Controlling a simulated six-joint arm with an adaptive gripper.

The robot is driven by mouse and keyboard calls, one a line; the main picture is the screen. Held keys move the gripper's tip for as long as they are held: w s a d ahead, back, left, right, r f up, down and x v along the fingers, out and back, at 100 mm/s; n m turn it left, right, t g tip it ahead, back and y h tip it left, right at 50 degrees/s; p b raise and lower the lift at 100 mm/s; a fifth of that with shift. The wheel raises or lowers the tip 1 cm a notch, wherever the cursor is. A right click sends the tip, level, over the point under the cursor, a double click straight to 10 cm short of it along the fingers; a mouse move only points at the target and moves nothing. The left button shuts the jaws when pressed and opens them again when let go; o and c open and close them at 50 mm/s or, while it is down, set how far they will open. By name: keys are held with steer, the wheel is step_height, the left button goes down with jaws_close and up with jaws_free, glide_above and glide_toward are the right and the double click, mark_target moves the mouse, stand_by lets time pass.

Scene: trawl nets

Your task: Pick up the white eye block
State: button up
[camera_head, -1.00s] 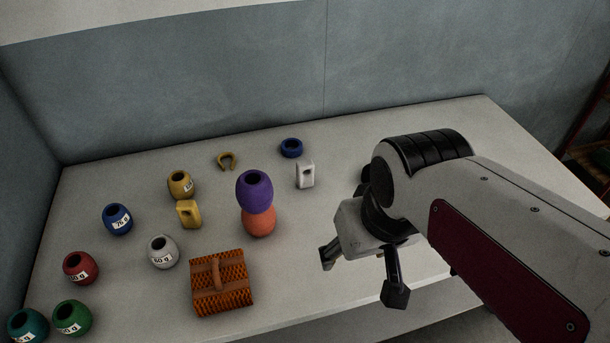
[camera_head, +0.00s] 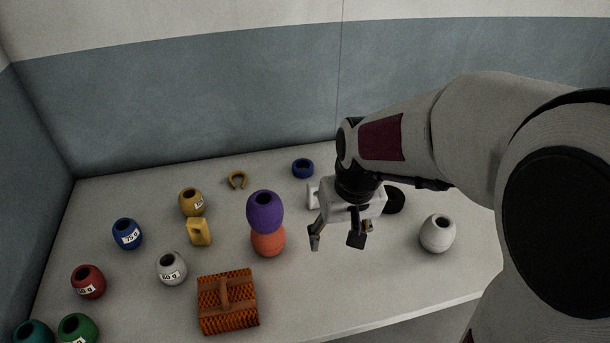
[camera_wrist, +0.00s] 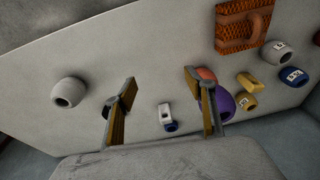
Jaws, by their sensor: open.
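The white eye block (camera_head: 312,194) is a small upright block with a hole near its top. It stands on the table behind my gripper in the head view, which partly hides it. In the wrist view the white eye block (camera_wrist: 165,114) shows between the two fingers, farther off on the table. My gripper (camera_head: 335,241) is open and empty, above the table and in front of the block. Its spread fingers also show in the wrist view (camera_wrist: 160,100).
A blue ring (camera_head: 303,168) lies just behind the block. A purple float (camera_head: 265,212) on an orange one (camera_head: 268,240) stands left of my gripper. A white float (camera_head: 437,233) stands to the right. A yellow block (camera_head: 199,232) and orange-brown brush-like block (camera_head: 228,302) are farther left.

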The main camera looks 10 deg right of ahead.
steer(key=w+d+f+t, duration=0.1)
steer(key=w+f, duration=0.4)
steer(key=w, duration=0.4)
steer(key=w+d+f+t, duration=0.1)
steer(key=w+f, duration=0.5)
steer(key=w, duration=0.2)
steer(key=t, duration=0.2)
glide_toward(317, 185)
step_height(317, 185, down, 3)
steer(key=w+a, duration=0.1)
steer(key=w, duration=0.1)
steer(key=shift+a+r+n, duration=0.1)
steer(key=shift+r+n, duration=0.05)
steer(key=shift+n, duration=0.15)
steer(key=shift+x, duration=1.35)
steer(key=shift+w+d+f, duration=0.15)
steer(key=shift+w+f, duration=0.05)
steer(key=shift+f, duration=0.3)
steer(key=shift+w+d+f, duration=0.1)
steer(key=shift+w+f, duration=0.05)
steer(key=shift+f, duration=0.35)
steer(key=shift+w+d+f, duration=0.15)
steer(key=shift+w+f, duration=0.05)
steer(key=shift+f, duration=0.3)
steer(key=shift+x, duration=1)
